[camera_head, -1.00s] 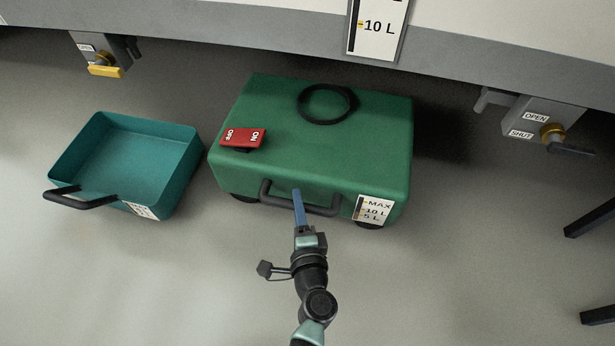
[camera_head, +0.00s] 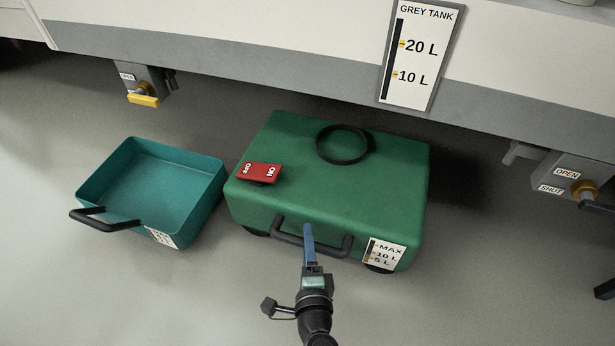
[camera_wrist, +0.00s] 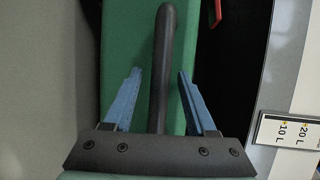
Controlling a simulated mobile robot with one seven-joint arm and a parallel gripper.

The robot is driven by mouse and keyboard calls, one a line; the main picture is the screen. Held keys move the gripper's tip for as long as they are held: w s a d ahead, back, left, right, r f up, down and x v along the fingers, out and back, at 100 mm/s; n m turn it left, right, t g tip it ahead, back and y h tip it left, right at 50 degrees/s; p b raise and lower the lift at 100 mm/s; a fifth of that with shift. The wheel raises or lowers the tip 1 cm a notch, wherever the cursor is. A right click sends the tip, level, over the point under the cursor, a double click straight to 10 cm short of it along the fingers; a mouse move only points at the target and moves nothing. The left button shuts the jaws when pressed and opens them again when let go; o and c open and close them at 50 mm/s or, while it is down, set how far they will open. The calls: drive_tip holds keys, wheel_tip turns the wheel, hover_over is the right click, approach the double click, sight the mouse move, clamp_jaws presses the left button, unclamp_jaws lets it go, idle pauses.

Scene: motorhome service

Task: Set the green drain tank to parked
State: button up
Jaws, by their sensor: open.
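The green drain tank (camera_head: 330,185) stands on the floor below the vehicle's side. My gripper (camera_head: 308,232) is at that handle. In the wrist view the blue fingers of my gripper (camera_wrist: 158,92) are apart, with the handle bar (camera_wrist: 161,75) between them and a gap visible on each side. The green tank (camera_wrist: 119,50) lies behind the bar.
A teal open tray (camera_head: 209,196) with a black handle stands left of the tank. A yellow-handled valve (camera_head: 143,100) and an OPEN/SHUT valve (camera_head: 584,190) hang under the vehicle. A GREY TANK gauge (camera_head: 420,55) is on its side. The front floor is clear.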

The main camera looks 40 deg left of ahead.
drive_tip(key=p+v, duration=0.5)
drive_tip(key=v, duration=0.8)
drive_tip(key=shift+p, duration=0.35)
